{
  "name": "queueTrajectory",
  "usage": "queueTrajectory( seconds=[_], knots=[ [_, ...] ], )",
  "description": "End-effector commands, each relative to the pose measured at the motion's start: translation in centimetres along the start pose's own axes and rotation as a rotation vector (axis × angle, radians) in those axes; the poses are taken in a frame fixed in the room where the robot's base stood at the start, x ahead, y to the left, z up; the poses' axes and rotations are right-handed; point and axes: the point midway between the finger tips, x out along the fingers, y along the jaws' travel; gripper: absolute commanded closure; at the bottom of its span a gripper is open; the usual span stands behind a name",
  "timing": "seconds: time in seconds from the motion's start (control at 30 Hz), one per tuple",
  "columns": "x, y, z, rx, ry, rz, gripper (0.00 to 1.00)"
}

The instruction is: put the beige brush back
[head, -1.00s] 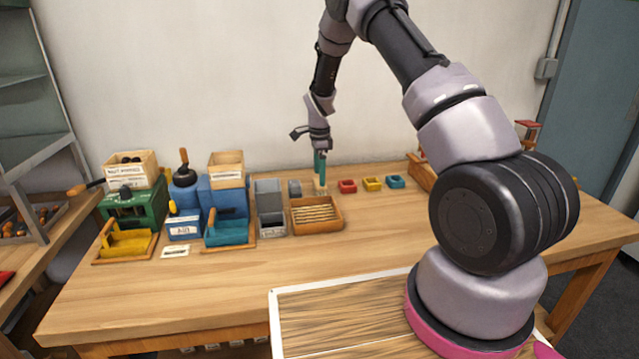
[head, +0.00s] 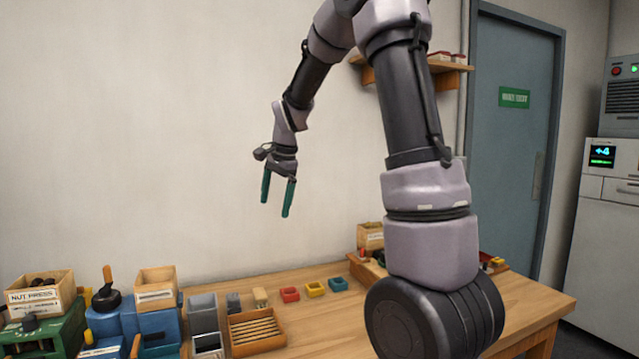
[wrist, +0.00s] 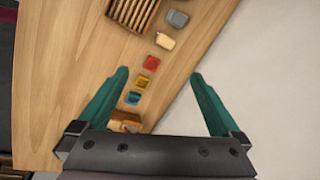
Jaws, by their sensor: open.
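The beige brush (head: 260,297) stands at the back of the table, between a small grey block (head: 233,302) and a red open holder (head: 289,294). It also shows in the wrist view (wrist: 165,41), near the table's back edge. My gripper (head: 276,207) is raised high above the table, well clear of the brush. Its two teal fingers are spread apart with nothing between them, as the wrist view also shows (wrist: 159,73). Whether the brush sits in a holder of its own is too small to tell.
Yellow (head: 315,289) and blue (head: 338,284) holders continue the row to the right. A slatted wooden tray (head: 257,334) lies in front. Blue and green machines with wooden boxes stand at the left. A wall shelf (head: 440,70) hangs near my arm. The air around my gripper is free.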

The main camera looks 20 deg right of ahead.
Motion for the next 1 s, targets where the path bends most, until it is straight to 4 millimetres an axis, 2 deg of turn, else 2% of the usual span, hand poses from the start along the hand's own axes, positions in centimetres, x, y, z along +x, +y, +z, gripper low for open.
queueTrajectory(
  seconds=[0.03, 0.2, 0.3, 0.4, 0.6, 0.7, 0.83, 1.0],
  knots=[
    [-2.6, 1.4, 0.5, -0.049, 0.005, -0.037, 0.00],
    [-9.0, 6.7, 2.8, -0.252, 0.038, -0.137, 0.00],
    [-11.8, 10.1, 4.2, -0.373, 0.074, -0.189, 0.00],
    [-13.7, 13.6, 5.8, -0.494, 0.119, -0.234, 0.00],
    [-15.4, 19.1, 8.3, -0.688, 0.210, -0.289, 0.00],
    [-15.5, 20.6, 8.9, -0.746, 0.240, -0.300, 0.00],
    [-15.5, 21.4, 9.3, -0.777, 0.256, -0.304, 0.00],
    [-15.4, 21.4, 9.3, -0.781, 0.257, -0.304, 0.00]
  ],
)
